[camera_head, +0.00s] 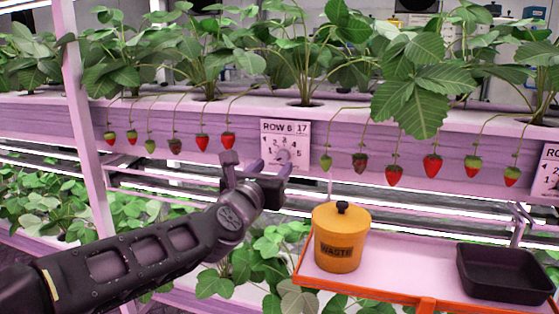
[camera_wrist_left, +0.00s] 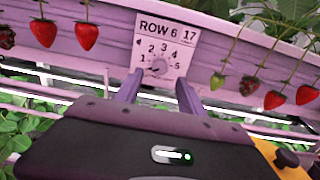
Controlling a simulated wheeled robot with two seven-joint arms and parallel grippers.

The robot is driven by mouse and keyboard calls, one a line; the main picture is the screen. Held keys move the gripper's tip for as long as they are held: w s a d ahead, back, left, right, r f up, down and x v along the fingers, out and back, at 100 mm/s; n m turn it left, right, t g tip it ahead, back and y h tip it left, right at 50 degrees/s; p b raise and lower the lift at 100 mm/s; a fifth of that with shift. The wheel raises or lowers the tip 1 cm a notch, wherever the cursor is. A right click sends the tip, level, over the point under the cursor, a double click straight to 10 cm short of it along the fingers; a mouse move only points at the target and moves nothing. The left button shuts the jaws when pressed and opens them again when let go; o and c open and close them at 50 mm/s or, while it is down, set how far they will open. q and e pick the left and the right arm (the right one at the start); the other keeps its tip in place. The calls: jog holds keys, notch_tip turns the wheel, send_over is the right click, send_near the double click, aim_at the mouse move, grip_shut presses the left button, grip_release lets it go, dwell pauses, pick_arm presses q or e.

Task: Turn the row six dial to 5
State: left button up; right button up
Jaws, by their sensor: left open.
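The row six dial (camera_head: 283,155) is a small round knob on a white plate marked "ROW 6 17" with numbers 1 to 5, fixed to the front of the pink rack. In the left wrist view the dial (camera_wrist_left: 159,66) sits low on the plate, its pointer too small to read surely. My left gripper (camera_head: 257,167) is open just in front of the plate. In the left wrist view its two fingers (camera_wrist_left: 157,91) stand apart below the dial, with nothing between them. My right gripper is not in view.
Red and green strawberries (camera_head: 228,141) hang on both sides of the plate. An orange waste pot (camera_head: 337,257) and a black bin (camera_head: 505,274) stand on an orange-edged tray (camera_head: 400,253) at the right. Leafy plants fill the lower rack.

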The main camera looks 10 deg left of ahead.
aim_at(282, 158)
pick_arm(q)
jog(key=w+p, duration=0.1)
jog(key=w, duration=0.4)
jog(key=shift+w+d, duration=0.15)
jog(key=shift+w, duration=0.1)
jog(key=shift+c, duration=0.6)
grip_shut()
